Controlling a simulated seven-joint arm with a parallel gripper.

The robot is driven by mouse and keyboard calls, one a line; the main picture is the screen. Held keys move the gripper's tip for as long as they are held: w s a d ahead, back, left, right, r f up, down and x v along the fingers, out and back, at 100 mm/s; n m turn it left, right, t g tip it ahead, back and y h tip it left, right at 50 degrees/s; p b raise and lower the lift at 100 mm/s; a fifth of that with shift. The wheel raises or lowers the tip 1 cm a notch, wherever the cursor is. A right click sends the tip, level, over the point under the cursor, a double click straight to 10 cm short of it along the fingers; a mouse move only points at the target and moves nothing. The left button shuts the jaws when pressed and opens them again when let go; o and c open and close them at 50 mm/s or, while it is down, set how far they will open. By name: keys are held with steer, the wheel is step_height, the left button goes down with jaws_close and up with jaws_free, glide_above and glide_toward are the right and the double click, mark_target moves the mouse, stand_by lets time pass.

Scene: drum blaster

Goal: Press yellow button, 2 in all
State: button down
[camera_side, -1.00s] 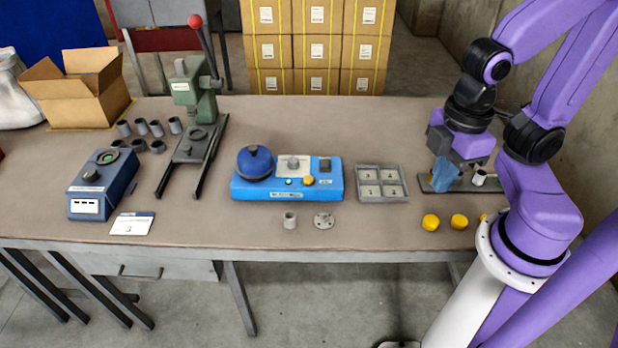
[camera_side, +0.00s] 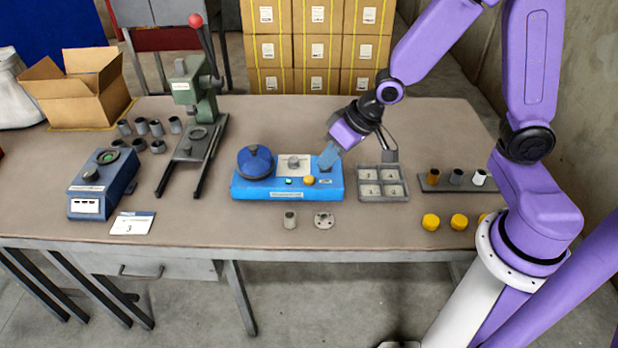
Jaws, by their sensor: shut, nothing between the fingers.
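The yellow button (camera_side: 309,180) sits on the front right part of the blue machine (camera_side: 262,190), right of a small green light (camera_side: 288,181). My gripper (camera_side: 327,163) is shut and empty. In the picture its blue fingers are over the right end of the machine, a little above and to the right of the yellow button. They cover part of the dark switch there. I cannot tell whether the fingertips touch the machine. The yellow button is in plain view.
A grey four-compartment tray (camera_side: 382,193) stands right of the machine. A grey cup (camera_side: 290,220) and a round flange (camera_side: 324,219) lie in front. Several yellow caps (camera_side: 431,221) and a rack with small cylinders (camera_side: 456,181) are at the right. A green press (camera_side: 193,95) stands left.

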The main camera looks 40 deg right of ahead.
mark_target(313, 179)
steer(key=w+d+f+m+t, duration=0.2)
steer(key=w+d+m, duration=0.1)
steer(key=w, duration=0.2)
steer(key=w+d+f+m+t, duration=0.1)
steer(key=w+d+f+m, duration=0.1)
steer(key=w, duration=0.4)
steer(key=shift+d+f+m+t, duration=0.25)
steer(key=shift+d+m+t, duration=0.15)
steer(key=shift+d+m, duration=0.3)
steer(key=shift+f, duration=4.4)
steer(key=shift+f, duration=0.15)
steer(key=shift+f, duration=0.25)
steer(key=shift+f, duration=0.5)
steer(key=shift+r, duration=0.9)
steer(key=shift+r, duration=0.1)
